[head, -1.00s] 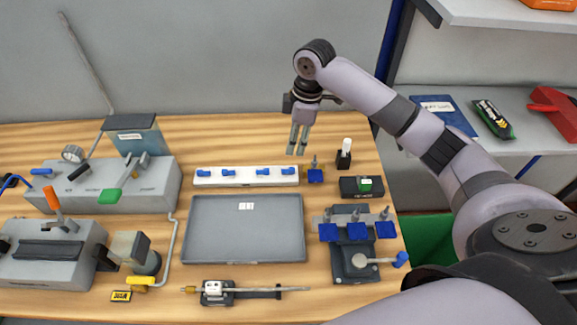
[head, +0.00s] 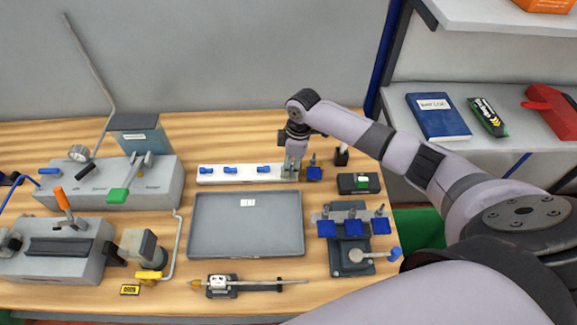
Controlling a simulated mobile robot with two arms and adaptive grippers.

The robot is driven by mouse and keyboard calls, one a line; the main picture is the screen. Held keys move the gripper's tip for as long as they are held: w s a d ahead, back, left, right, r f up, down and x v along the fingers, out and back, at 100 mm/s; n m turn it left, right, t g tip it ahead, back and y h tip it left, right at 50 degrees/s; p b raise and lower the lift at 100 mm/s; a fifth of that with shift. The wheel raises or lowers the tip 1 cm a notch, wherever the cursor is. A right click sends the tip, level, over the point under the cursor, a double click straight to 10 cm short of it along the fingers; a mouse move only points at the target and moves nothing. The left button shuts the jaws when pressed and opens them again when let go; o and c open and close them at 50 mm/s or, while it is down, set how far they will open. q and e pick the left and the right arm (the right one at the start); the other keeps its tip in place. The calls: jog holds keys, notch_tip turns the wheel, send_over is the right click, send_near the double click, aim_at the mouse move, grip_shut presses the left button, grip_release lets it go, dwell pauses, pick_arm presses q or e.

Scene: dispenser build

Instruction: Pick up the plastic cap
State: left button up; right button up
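Several small blue plastic caps sit in a row on a white strip (head: 245,178) at the back of the table. Three show clearly: the left cap (head: 204,170), a second cap (head: 230,170) and a third cap (head: 263,168). My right gripper (head: 291,175) points down at the right end of the strip, where it hides the last cap. Whether its fingers are apart or closed on that cap is too small to tell. My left gripper is not in view.
A blue-based fitting (head: 314,173) stands close to the right of the gripper, with a black holder (head: 341,155) behind it. A fixture with blue blocks (head: 352,228) stands front right, and grey machines (head: 105,185) stand left.

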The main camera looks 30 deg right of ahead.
jog(key=c, duration=0.8)
jog(key=shift+r, duration=0.15)
notch_tip(320, 180, up, 20)
jog(key=b, duration=0.4)
jog(key=shift+b, duration=0.3)
jog(key=shift+o, duration=0.7)
grip_shut()
